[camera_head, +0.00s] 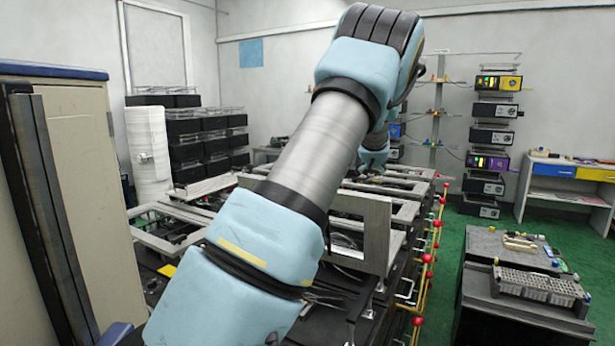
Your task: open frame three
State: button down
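Several grey metal frames lie on a long dark bench. One grey frame (376,236) stands raised, close to upright, just right of my arm, which hides its left part. A flat frame (152,241) lies at the left of the bench, and others (421,188) lie farther back on the right. No number shows, so I cannot tell which is frame three. Levers with red ball knobs (427,258) line the bench's right side.
A beige cabinet (85,150) stands close at the left. Dark equipment stacks (208,140) are at the back. A grey table with a metal rack (538,284) stands at the right. Green floor (456,238) is clear between bench and table.

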jog(key=shift+d, duration=0.15)
jog(key=c, duration=0.9)
grip_release()
jog(key=shift+c, duration=0.2)
jog(key=b+v, duration=0.4)
jog(key=v, duration=0.6)
jog(key=shift+s+d, duration=0.2)
jog(key=shift+d, duration=0.05)
jog(key=shift+r, duration=0.1)
